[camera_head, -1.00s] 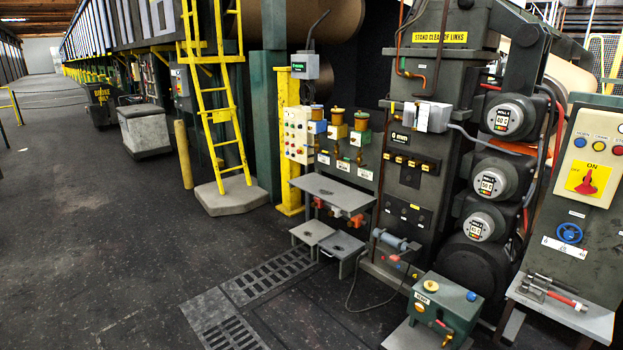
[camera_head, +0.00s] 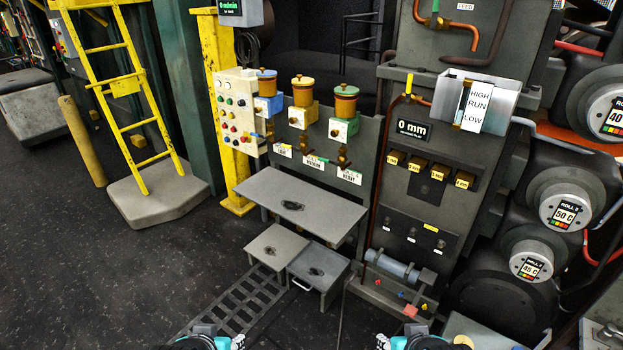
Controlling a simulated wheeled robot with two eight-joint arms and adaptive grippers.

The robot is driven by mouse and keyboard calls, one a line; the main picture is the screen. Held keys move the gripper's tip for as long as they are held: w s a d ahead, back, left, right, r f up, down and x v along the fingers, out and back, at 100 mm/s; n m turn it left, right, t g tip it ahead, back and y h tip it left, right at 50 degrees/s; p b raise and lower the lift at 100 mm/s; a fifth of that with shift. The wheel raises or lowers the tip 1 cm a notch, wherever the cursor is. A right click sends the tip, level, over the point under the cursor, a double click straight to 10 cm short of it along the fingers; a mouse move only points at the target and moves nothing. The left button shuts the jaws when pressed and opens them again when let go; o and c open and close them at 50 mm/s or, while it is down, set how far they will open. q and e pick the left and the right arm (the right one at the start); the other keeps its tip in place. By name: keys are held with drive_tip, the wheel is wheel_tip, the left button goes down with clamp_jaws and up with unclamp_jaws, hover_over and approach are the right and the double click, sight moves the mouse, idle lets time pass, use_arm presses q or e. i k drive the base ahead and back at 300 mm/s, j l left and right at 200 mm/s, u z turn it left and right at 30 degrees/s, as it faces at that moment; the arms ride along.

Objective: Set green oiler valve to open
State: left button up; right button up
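The green oiler (camera_head: 344,128) is the rightmost of three on a dark grey panel. My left gripper (camera_head: 208,340) and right gripper (camera_head: 424,341) show only partly at the bottom edge, far below the oilers. Their fingers are mostly cut off.
A grey table (camera_head: 300,203) juts out below the oilers, with two low steps (camera_head: 275,246) before it. A button panel (camera_head: 237,110) on a yellow post is at the left. The machine column (camera_head: 430,190) and rolls stand right.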

sight(336, 164)
drive_tip(key=i+j+z, duration=0.2)
drive_tip(key=i, duration=0.3)
drive_tip(key=i+l+u, duration=0.1)
drive_tip(key=i, duration=0.35)
drive_tip(key=i+l+u, duration=0.1)
drive_tip(key=i+l, duration=0.15)
drive_tip(key=i, duration=0.2)
